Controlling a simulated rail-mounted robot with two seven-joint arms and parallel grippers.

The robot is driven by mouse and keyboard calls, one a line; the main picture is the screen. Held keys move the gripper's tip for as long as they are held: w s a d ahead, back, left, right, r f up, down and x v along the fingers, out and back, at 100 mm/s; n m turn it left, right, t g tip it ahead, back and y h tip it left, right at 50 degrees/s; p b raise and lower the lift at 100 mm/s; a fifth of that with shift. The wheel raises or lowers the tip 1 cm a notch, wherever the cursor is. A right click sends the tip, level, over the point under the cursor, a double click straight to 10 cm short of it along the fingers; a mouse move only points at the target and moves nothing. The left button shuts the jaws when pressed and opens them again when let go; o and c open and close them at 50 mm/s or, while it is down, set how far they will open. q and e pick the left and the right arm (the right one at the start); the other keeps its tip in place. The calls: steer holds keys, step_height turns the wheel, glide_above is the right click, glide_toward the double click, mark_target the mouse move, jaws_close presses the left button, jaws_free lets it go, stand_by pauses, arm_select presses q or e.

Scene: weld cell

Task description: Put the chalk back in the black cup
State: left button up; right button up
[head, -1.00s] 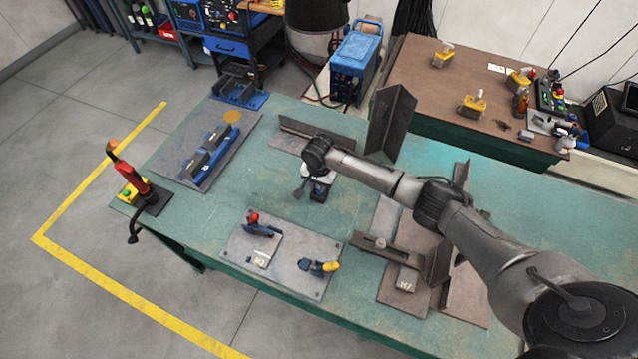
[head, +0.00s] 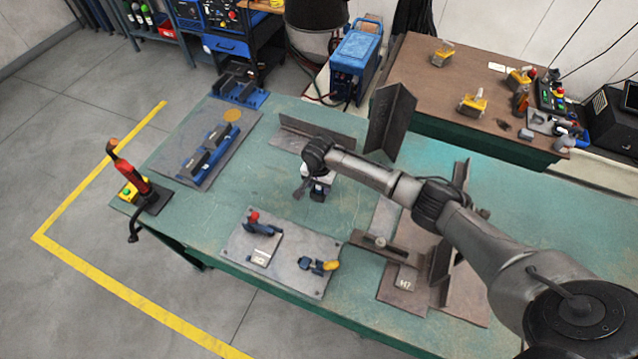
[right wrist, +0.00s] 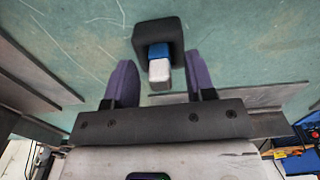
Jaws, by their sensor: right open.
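The black cup (right wrist: 173,36) is in the upper middle of the right wrist view. The chalk (right wrist: 159,72), a white stick with a blue band, stands in the cup with its white end toward my wrist. My right gripper (right wrist: 160,62) is open, with one purple finger on each side of the chalk and a gap on both sides. In the head view my right gripper (head: 314,186) points down over the green table, and the cup (head: 319,195) shows as a small dark block just below it. My left gripper is not in view.
The green table (head: 215,222) has a steel plate with clamps (head: 290,268) at the front and a plate with blue fixtures (head: 222,135) at left. A dark angle piece (head: 391,120) stands behind the gripper. Brown steel parts (head: 405,290) lie to the right.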

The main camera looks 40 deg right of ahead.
steer(key=shift+r, duration=0.1)
steer(key=shift+r, duration=0.25)
step_height(320, 180, up, 13)
steer(key=p, duration=0.2)
steer(key=shift+r, duration=0.1)
stand_by(0.4)
